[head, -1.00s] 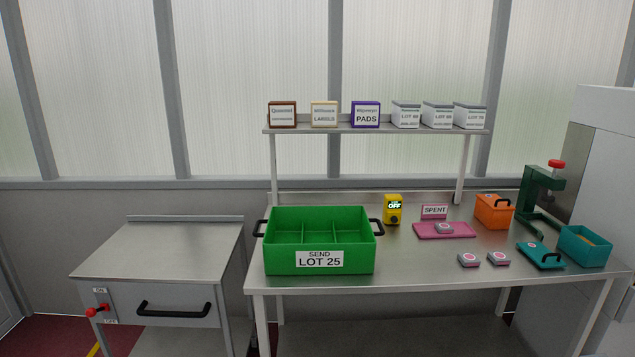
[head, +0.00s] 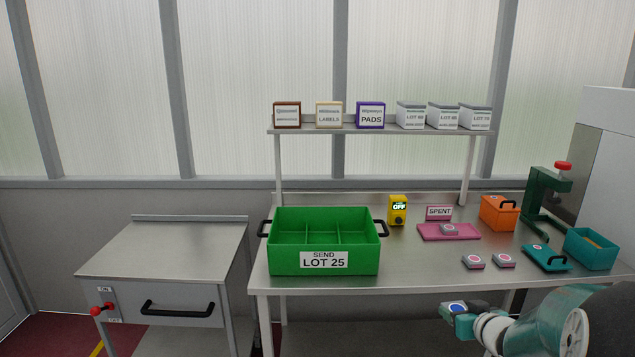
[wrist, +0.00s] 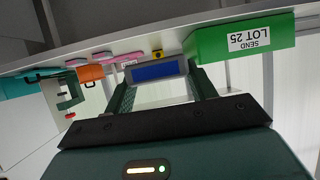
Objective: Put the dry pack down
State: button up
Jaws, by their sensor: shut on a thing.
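My gripper (head: 466,318) has come into the lower right of the head view, in front of the bench's front edge. Two similar packs with pink marks, a left one (head: 473,262) and a right one (head: 503,260), lie on the bench (head: 420,268). Another pink-marked pack (head: 449,229) lies on the pink SPENT tray (head: 425,236).
A green three-compartment LOT 25 crate (head: 323,262) stands at the bench's left. At the right are an orange box (head: 497,215), a teal box (head: 590,250), a teal lid (head: 540,258) and a green press (head: 540,195). A yellow meter (head: 397,211) reads OFF. Bench front-centre is clear.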

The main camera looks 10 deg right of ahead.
jog(key=w+a+f, duration=0.1)
jog(key=a+f, duration=0.3)
jog(key=a, duration=0.4)
jog(key=w+a+f, duration=0.2)
jog(key=a+f, duration=0.2)
jog(key=a, duration=0.4)
jog(key=w+a+f, duration=0.1)
jog(key=a+f, duration=0.3)
jog(key=a, duration=0.5)
jog(key=shift+w, duration=0.35)
